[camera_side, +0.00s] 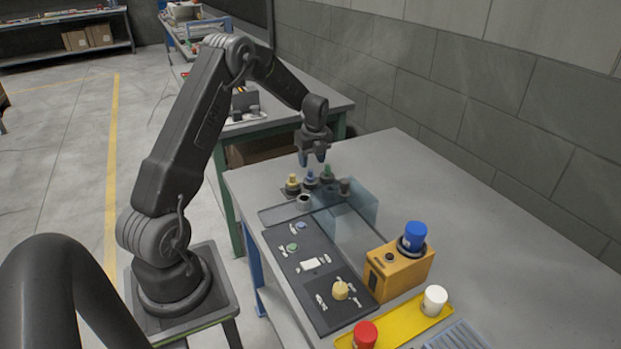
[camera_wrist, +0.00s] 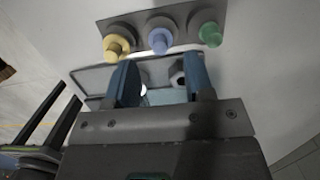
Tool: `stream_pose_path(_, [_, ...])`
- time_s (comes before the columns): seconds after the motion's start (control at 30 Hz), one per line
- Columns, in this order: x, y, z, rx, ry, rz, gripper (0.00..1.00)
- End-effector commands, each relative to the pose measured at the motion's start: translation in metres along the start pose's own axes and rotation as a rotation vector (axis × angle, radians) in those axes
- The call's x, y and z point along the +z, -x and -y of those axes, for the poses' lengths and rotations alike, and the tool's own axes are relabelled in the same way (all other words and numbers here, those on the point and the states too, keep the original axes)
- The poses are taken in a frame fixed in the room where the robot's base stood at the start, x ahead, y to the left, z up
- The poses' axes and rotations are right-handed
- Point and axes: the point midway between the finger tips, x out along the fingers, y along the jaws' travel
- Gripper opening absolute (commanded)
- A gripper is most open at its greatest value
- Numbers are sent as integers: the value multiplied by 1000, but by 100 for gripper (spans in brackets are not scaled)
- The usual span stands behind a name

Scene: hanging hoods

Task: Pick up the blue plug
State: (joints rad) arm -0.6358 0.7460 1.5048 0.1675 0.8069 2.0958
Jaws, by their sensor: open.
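The blue plug (camera_side: 311,178) stands between a yellow plug (camera_side: 292,182) and a green plug (camera_side: 327,172) in a row at the table's far left part. In the wrist view the blue plug (camera_wrist: 160,41) is in the middle of the row, just beyond the fingertips. My gripper (camera_side: 312,160) points down above the row, and its fingers hide a little of the area behind. In the wrist view my gripper (camera_wrist: 158,72) is open, with nothing between its blue-tipped fingers. The gripper and the blue plug appear apart.
A clear bluish box (camera_side: 357,206) stands close to the plugs on the right. A dark panel (camera_side: 318,268) lies in front. An orange box (camera_side: 409,276) with a blue cap (camera_side: 414,233) stands nearer, beside a yellow tray (camera_side: 398,330). The table's right side is clear.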

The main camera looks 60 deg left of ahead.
Motion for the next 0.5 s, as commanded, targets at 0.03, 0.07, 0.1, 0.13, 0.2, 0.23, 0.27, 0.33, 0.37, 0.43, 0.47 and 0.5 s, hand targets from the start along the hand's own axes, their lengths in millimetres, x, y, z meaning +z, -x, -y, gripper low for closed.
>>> stream_pose_path(0.03, [0,-7,-1,4,0,-2,48])
stream_pose_path(0.07, [-1,-11,-1,4,0,-3,48])
stream_pose_path(0.1, [-1,-17,-1,4,0,-2,48])
stream_pose_path(0.13, [-1,-22,-1,4,0,-3,48])
stream_pose_path(0.2, [-1,-32,-1,4,0,-3,48])
stream_pose_path(0.23, [-1,-36,-1,4,0,-2,48])
stream_pose_path(0.27, [-1,-40,-1,3,0,-2,48])
stream_pose_path(0.33, [-1,-46,-1,2,0,-2,48])
stream_pose_path(0.37, [-1,-48,-1,2,0,-2,48])
stream_pose_path(0.43, [-1,-50,0,1,0,-1,48])
stream_pose_path(0.47, [-1,-50,0,0,0,-1,48])
stream_pose_path(0.5, [-1,-50,0,0,0,0,48])
